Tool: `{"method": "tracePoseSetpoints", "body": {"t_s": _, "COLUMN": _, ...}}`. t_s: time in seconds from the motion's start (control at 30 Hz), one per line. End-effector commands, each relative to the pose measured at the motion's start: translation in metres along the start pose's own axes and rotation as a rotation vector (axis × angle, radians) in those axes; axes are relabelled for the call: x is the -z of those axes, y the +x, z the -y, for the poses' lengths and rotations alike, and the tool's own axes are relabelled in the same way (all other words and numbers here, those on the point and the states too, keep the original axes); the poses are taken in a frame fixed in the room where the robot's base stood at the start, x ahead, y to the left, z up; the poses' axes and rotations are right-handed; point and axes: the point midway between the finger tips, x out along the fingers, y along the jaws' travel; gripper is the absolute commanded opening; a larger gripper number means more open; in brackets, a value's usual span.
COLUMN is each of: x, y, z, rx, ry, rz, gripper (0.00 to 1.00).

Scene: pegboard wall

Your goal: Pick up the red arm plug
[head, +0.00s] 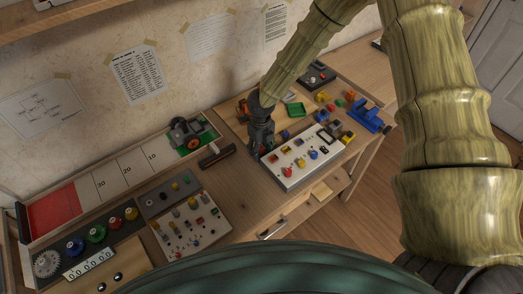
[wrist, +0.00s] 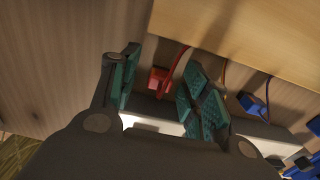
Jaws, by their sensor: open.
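In the wrist view a red plug (wrist: 158,79) with a thin red cord shows between the two teal-padded fingers of my gripper (wrist: 160,65). The fingers are apart, with a visible gap on either side of the plug, so I see no contact. In the head view my dark gripper (head: 260,150) points down at the left end of a white panel (head: 296,182). A red piece (head: 287,172) shows on the panel's front part, to the right of my gripper; I cannot tell for sure that it is the same plug.
A blue plug (wrist: 252,104) lies right of the red one in the wrist view. A toy vehicle (head: 188,133) and a peg board (head: 187,226) are on the left.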

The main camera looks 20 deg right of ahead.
Motion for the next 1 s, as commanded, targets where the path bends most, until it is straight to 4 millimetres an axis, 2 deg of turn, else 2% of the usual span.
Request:
{"method": "tracePoseSetpoints", "body": {"t_s": 0.13, "x": 0.0, "y": 0.0, "z": 0.0, "rx": 0.0, "ry": 0.0, "rz": 0.0, "gripper": 0.45}}
{"method": "tracePoseSetpoints", "body": {"t_s": 0.33, "x": 0.0, "y": 0.0, "z": 0.0, "rx": 0.0, "ry": 0.0, "rz": 0.0, "gripper": 0.1}}
{"method": "tracePoseSetpoints", "body": {"t_s": 0.77, "x": 0.0, "y": -0.004, "z": 0.001, "rx": 0.0, "ry": 0.001, "rz": 0.001, "gripper": 0.09}}
{"method": "tracePoseSetpoints", "body": {"t_s": 0.87, "x": -0.001, "y": -0.012, "z": 0.001, "rx": -0.001, "ry": 0.002, "rz": 0.003, "gripper": 0.09}}
{"method": "tracePoseSetpoints", "body": {"t_s": 1.0, "x": -0.001, "y": -0.032, "z": 0.001, "rx": -0.001, "ry": 0.002, "rz": 0.004, "gripper": 0.09}}
